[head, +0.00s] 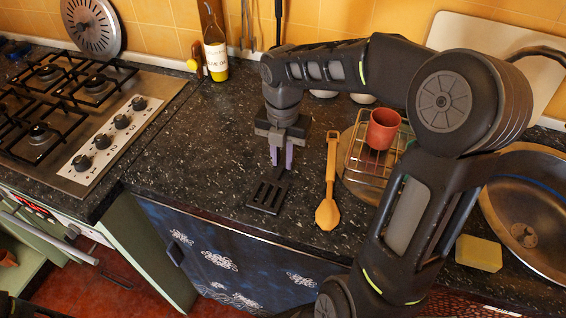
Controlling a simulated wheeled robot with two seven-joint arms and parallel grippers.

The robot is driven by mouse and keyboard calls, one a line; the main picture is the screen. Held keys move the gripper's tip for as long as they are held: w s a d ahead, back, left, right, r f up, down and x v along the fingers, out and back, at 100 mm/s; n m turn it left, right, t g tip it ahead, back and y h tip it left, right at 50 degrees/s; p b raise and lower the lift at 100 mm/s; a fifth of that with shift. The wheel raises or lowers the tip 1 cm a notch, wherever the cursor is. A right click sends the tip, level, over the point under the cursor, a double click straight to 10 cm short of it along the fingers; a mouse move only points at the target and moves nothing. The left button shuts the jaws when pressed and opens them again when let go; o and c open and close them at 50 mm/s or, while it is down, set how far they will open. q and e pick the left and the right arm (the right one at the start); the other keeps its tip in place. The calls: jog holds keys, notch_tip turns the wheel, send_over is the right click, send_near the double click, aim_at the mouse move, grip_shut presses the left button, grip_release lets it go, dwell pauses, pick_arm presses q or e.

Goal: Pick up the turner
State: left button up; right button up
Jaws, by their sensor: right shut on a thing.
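The turner (267,196) is black with a slotted head. Its head is at the counter's surface near the front edge, and its handle runs up into my right gripper (282,158). My right gripper points down with its purple-grey fingers shut on the turner's handle. The upper part of the handle is hidden by the gripper. I cannot tell whether the turner is clear of the counter or touching it. My left gripper is not in view.
An orange spatula (328,190) lies just right of the turner. A wire rack with a red cup (383,128), a yellow sponge (479,253) and a sink (530,215) are farther right. A stove (75,110) is left. An oil bottle (215,48) stands behind. Counter left of the gripper is clear.

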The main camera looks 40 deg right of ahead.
aim_at(283, 162)
grip_shut()
jog(key=shift+r, duration=0.25)
notch_tip(283, 162, up, 10)
jog(key=shift+f, duration=0.25)
dwell(1.5)
